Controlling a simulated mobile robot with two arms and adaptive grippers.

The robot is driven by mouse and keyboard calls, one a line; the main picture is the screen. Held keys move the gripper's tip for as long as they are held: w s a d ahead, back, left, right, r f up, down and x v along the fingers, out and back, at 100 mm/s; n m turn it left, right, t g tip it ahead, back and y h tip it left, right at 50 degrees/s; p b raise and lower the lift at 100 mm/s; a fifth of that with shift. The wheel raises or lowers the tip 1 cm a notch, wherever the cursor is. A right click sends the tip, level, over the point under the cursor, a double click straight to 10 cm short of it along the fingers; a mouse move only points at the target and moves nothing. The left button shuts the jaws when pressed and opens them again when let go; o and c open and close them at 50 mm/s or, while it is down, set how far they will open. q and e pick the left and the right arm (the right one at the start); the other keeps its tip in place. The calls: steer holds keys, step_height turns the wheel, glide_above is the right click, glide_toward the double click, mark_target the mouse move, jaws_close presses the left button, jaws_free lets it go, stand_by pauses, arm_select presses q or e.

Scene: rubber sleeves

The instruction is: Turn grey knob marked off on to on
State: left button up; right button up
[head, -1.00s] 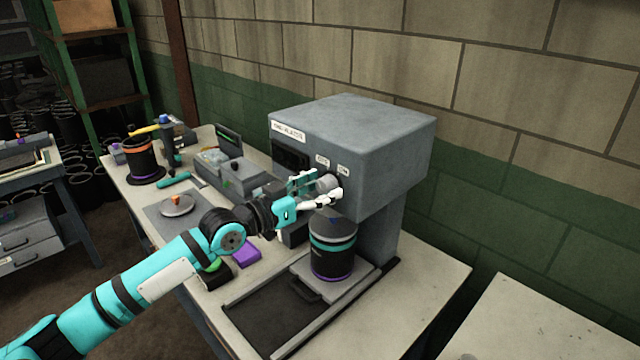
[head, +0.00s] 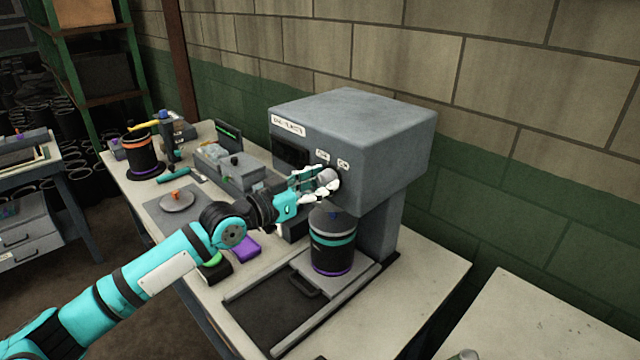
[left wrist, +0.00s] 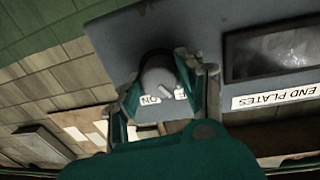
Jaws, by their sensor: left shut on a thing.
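The grey knob (head: 329,179) sits on the front of the grey machine (head: 365,130), below two small white labels. My left gripper (head: 316,184) is shut on the knob, with a finger on either side of it. In the left wrist view the round knob (left wrist: 158,76) shows between the fingers (left wrist: 166,86). The white "ON" label (left wrist: 150,100) shows beside it, and the other label is partly covered by a finger. I cannot read clearly which way the knob points. My right gripper is not in view.
A black canister (head: 332,252) with teal and purple bands stands on the machine's sliding tray (head: 300,292), just below the gripper. A purple block (head: 245,248) and a grey device (head: 238,170) lie left on the bench. A wall stands behind.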

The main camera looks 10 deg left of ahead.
arm_select(q)
steer(key=shift+f+m+b, duration=0.1)
steer(key=shift+m+b, duration=0.8)
steer(key=shift+m, duration=0.3)
steer(key=m, duration=0.2)
steer(key=shift+m, duration=0.3)
steer(key=m, duration=0.1)
steer(key=m+p, duration=0.1)
steer(key=m, duration=0.1)
steer(key=shift+r+y, duration=0.3)
steer(key=shift+f+m+p, duration=0.1)
steer(key=shift+m+p, duration=0.6)
steer(key=shift+m, duration=0.8)
steer(key=o, duration=1.2)
steer(key=shift+c, duration=0.2)
steer(key=v, duration=1.2)
steer(key=shift+r, duration=0.25)
